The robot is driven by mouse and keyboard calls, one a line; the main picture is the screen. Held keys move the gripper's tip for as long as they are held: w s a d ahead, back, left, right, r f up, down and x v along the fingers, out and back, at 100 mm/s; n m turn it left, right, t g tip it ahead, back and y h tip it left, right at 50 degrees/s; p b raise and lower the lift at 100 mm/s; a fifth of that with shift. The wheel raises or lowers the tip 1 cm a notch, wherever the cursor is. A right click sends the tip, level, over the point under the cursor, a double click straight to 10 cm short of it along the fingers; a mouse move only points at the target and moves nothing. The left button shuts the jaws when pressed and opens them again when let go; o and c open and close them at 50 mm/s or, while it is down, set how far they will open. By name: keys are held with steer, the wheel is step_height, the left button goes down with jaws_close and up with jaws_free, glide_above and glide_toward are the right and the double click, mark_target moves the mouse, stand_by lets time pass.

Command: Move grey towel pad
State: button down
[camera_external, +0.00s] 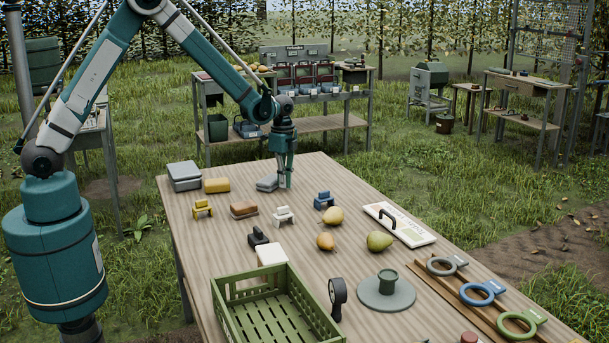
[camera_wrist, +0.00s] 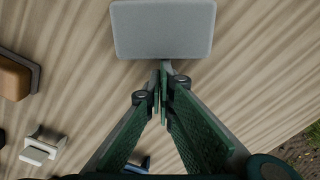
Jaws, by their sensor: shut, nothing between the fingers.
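The grey towel pad (camera_external: 267,184) looks like a small rounded grey block, lying flat near the far end of the wooden table. In the wrist view the pad (camera_wrist: 163,30) is at the top centre, just beyond my fingertips. My gripper (camera_external: 286,184) points down at the pad's right side in the external view and partly overlaps it. In the wrist view my gripper (camera_wrist: 163,68) has its fingers together, with nothing between them. The fingertips are close to the pad's edge; I cannot tell whether they touch it.
A larger grey block (camera_external: 185,174) and a yellow block (camera_external: 217,185) lie to the left. A brown brush-like block (camera_external: 244,210), a white clip-like piece (camera_external: 284,216) and a blue one (camera_external: 324,200) are nearby. Pears (camera_external: 333,216) and a green crate (camera_external: 275,308) lie nearer the camera.

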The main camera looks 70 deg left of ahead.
mark_target(273, 179)
steer(key=s+a, duration=0.2)
steer(key=a, duration=0.1)
steer(key=s+a+b, duration=0.1)
steer(key=a, duration=0.1)
steer(key=shift+s, duration=0.4)
steer(key=shift+w+d, duration=0.35)
steer(key=shift+d, duration=0.05)
steer(key=w+d, duration=0.1)
steer(key=d, duration=0.1)
steer(key=shift+w+d, duration=0.3)
steer(key=shift+w, duration=0.1)
step_height(273, 179, up, 10)
steer(key=p, duration=0.1)
steer(key=shift+a, duration=0.15)
